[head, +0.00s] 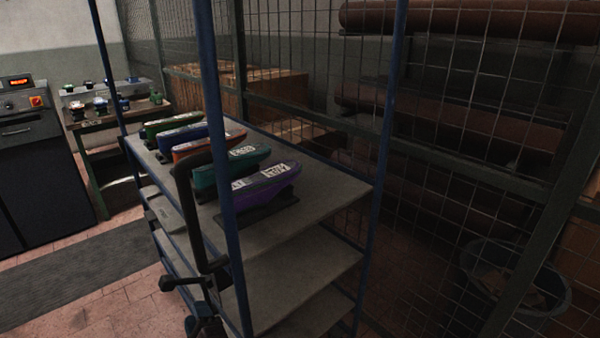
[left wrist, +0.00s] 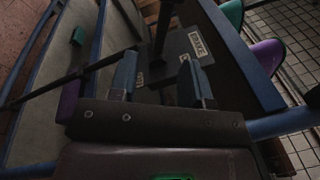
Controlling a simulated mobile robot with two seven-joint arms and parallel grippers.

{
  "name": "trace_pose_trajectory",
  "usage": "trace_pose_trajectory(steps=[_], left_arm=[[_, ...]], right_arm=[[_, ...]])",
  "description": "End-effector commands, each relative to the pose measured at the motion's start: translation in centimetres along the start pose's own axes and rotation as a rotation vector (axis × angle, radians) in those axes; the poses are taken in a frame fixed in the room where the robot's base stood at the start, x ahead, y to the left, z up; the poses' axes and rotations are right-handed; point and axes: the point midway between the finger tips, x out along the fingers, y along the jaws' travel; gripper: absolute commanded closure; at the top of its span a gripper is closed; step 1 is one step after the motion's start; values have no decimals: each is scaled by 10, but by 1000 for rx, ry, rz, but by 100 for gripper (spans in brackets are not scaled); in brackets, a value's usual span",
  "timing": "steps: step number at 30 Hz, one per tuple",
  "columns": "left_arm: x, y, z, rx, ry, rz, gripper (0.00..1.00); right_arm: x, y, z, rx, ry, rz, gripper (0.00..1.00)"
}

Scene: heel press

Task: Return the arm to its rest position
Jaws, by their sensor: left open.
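My left gripper (left wrist: 158,64) shows in the left wrist view, with its two blue-grey fingers apart and nothing seen between them. Behind the fingers is a dark surface with white labels (left wrist: 198,42); I cannot tell whether the fingers touch it. I cannot make out either gripper clearly in the head view. My right gripper is in neither view.
A blue-post shelf rack (head: 330,190) stands close in front, with several coloured shoe-shaped pieces, including a purple one (head: 265,184), on top. A dark machine (head: 30,150) and a small bench (head: 118,118) stand left. Wire mesh (head: 460,130) closes the right; the left floor is open.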

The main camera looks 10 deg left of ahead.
Motion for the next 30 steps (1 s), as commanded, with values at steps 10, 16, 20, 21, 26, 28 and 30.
trace_pose_trajectory(steps=[10, 16, 20, 21, 26, 28, 30], left_arm=[[-73, 88, -2, -375, 254, 477, 56], [-130, 115, 7, -737, 361, 753, 56], [-161, 118, 20, -1003, 390, 890, 56], [-169, 116, 26, -1087, 393, 923, 56], [-189, 105, 50, -1400, 383, 1007, 56], [-194, 101, 61, -1506, 372, 1024, 56], [-196, 97, 69, -1584, 362, 1031, 56]], right_arm=[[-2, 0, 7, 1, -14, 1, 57], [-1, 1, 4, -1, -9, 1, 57], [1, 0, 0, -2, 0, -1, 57], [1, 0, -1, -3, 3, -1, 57], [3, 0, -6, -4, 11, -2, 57], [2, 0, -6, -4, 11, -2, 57], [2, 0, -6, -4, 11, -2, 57]])
